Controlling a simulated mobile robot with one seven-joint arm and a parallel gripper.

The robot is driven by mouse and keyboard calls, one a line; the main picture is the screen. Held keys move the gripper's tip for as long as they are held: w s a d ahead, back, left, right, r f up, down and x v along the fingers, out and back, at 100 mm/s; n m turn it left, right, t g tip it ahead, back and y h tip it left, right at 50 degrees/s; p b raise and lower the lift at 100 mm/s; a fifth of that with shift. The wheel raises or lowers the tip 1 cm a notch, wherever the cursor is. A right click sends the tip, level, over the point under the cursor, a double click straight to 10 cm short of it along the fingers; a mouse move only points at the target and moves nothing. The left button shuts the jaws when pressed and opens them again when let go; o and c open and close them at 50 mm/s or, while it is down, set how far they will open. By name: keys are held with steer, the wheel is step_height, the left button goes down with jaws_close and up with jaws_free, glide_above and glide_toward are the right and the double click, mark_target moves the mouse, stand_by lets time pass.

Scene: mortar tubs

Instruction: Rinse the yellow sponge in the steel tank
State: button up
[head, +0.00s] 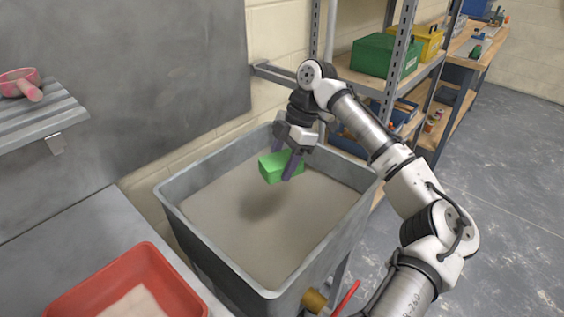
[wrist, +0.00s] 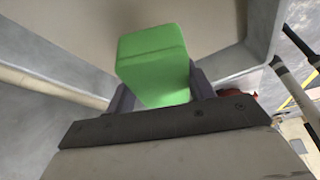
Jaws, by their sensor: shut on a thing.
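A green sponge-like block (head: 274,170) is held over the grey tank (head: 180,204); no yellow sponge shows. My gripper (head: 284,163) is shut on the block, with one dark finger on each side. The block sits above the beige-grey, cloudy contents (head: 262,232), apart from them, with a dark shadow below. In the wrist view the block (wrist: 152,62) fills the space between the fingers (wrist: 160,95). The tank's wall (wrist: 262,35) shows there too. The tank is a deep grey tub with a thick rim.
A red tub (head: 75,292) with pale contents stands on the grey surface at the lower left. A slatted shelf (head: 40,118) holds a pink bowl-like item (head: 18,78). A metal rack with a green box (head: 375,56) and a yellow box (head: 425,42) stands behind. Floor at right is clear.

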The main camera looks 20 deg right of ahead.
steer(key=shift+f+b, duration=2.45)
steer(key=shift+f, duration=0.35)
steer(key=shift+f+b, duration=2.55)
steer(key=shift+f, duration=4)
step_height(320, 180, up, 14)
steer(key=p, duration=1.1)
steer(key=shift+r+p, duration=0.25)
steer(key=shift+p, duration=0.15)
steer(key=shift+r+p, duration=1.2)
steer(key=shift+p, duration=0.05)
step_height(320, 180, up, 4)
steer(key=p, duration=0.4)
steer(key=shift+p, duration=0.35)
